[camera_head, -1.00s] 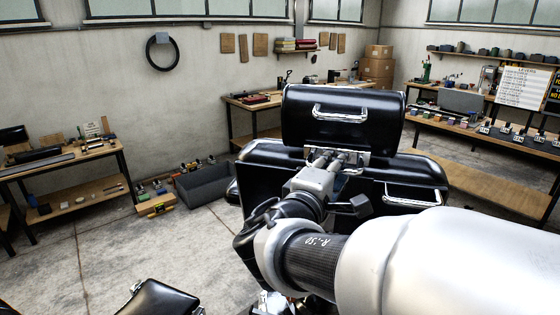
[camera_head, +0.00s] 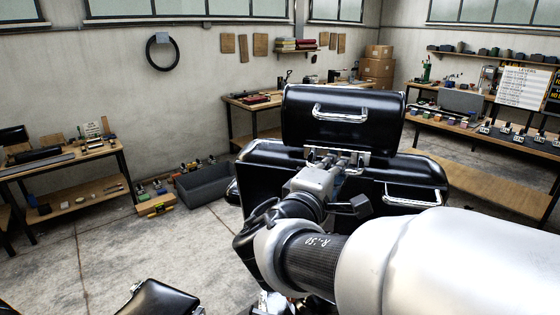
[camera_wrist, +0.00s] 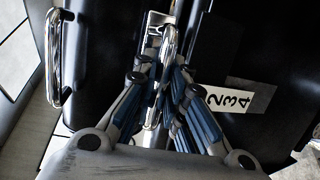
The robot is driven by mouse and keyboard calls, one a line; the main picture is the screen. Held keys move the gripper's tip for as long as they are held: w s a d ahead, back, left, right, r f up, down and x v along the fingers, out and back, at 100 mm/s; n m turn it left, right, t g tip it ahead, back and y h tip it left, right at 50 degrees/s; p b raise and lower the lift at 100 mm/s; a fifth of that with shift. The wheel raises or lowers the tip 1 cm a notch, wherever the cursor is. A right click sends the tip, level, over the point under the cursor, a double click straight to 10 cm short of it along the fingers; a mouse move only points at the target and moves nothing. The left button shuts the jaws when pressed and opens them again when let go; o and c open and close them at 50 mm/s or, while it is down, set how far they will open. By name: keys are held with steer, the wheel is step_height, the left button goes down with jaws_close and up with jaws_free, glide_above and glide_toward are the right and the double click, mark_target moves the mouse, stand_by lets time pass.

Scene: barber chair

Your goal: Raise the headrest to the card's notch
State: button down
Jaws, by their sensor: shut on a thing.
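The black padded headrest (camera_head: 300,125) stands above the chair's backrest, with a chrome handle (camera_head: 340,116) on its facing side. My gripper (camera_head: 338,160) is just below the headrest's lower edge. In the wrist view my gripper (camera_wrist: 161,66) is shut on a chrome loop (camera_wrist: 169,42) at the headrest mount. The fingers partly hide the loop and the mount. A white scale plate (camera_wrist: 232,98) beside them shows 2, 3 and 4; its other marks are hidden. I cannot tell which notch the headrest sits at.
The chair's backrest (camera_head: 418,172) has another chrome handle (camera_head: 412,196). A black pad (camera_head: 160,298) is at the lower left. Open floor lies left of the chair.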

steer(key=r, duration=0.4)
steer(key=s+r+p, duration=0.1)
steer(key=r, duration=0.1)
steer(key=shift+a+r, duration=0.2)
steer(key=shift+r, duration=0.2)
steer(key=c, duration=1.6)
jaws_free()
steer(key=shift+f, duration=0.2)
steer(key=shift+s, duration=0.1)
steer(key=v, duration=1.2)
